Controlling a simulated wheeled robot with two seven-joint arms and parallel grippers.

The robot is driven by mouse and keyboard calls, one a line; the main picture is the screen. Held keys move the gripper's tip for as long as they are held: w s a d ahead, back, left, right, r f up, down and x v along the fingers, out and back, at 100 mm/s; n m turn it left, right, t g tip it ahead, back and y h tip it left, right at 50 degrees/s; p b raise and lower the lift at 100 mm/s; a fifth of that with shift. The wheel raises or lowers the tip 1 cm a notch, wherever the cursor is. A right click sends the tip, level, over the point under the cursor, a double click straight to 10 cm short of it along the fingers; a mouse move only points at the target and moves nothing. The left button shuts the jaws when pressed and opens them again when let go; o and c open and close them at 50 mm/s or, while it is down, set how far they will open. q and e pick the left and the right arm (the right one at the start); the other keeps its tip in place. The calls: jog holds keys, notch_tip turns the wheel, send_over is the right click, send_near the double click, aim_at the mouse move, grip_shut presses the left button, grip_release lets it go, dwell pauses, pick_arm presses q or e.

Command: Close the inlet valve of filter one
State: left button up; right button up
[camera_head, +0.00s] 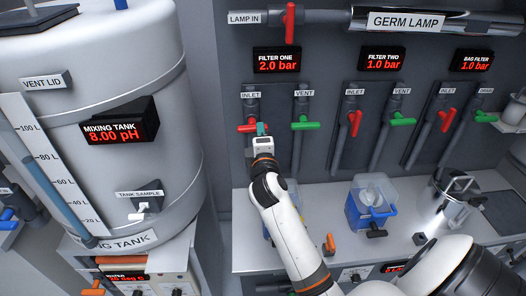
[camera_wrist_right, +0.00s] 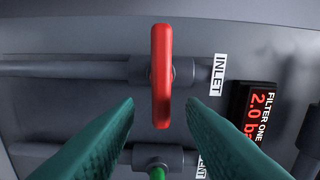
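The red inlet handle of filter one (camera_head: 245,128) is on the left vertical pipe, under the INLET label and the 2.0 bar display (camera_head: 277,60). It lies crosswise to its pipe. The right wrist view shows the red handle (camera_wrist_right: 161,60) centred between my green fingertips, with gaps visible on both sides. My right gripper (camera_head: 262,129) is open in front of the handle and covers part of it. The wrist view does not clearly show how far the fingers (camera_wrist_right: 160,112) are from the handle in depth. My left gripper is not in view.
The green vent handle of filter one (camera_head: 304,124) is just right of the inlet; part of it shows in the wrist view (camera_wrist_right: 157,171). Filter two's red inlet handle (camera_head: 355,122) is farther right. The mixing tank (camera_head: 110,60) stands left. A blue container (camera_head: 355,213) sits on the counter.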

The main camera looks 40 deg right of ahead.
jog(key=b+v, duration=0.1)
jog(key=v, duration=0.7)
jog(key=shift+f, duration=0.1)
